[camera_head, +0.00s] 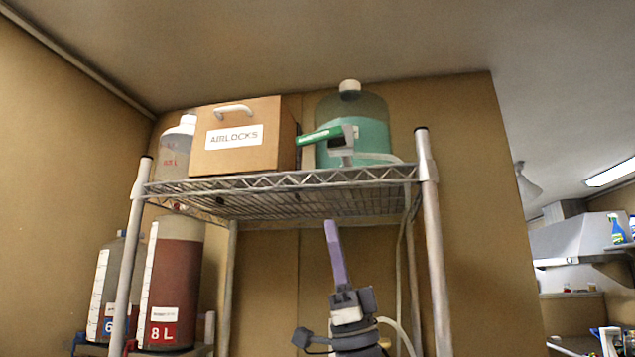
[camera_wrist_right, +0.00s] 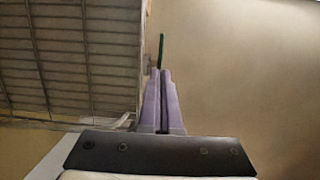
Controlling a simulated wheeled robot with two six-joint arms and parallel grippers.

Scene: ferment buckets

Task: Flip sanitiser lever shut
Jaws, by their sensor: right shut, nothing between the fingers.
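The sanitiser lever (camera_head: 320,136) is a green handle on a grey valve (camera_head: 344,146), at the front of the top shelf. It points left, nearly level. Behind it stands a clear jug of green sanitiser (camera_head: 372,122) with a pale cap. My right gripper (camera_head: 331,224) has purple fingers, shut and empty, pointing up below the shelf front, apart from the lever. In the right wrist view the shut fingers (camera_wrist_right: 161,72) point along the shelf edge, and the green lever (camera_wrist_right: 161,50) shows as a thin upright strip beyond their tips. My left gripper is not in view.
The wire top shelf (camera_head: 290,180) lies above my right gripper, with metal posts (camera_head: 433,240) either side. An AIRLOCKS box (camera_head: 240,158) stands left of the lever. A pale hose hangs near the right post. Buckets of liquid (camera_head: 176,270) stand lower left.

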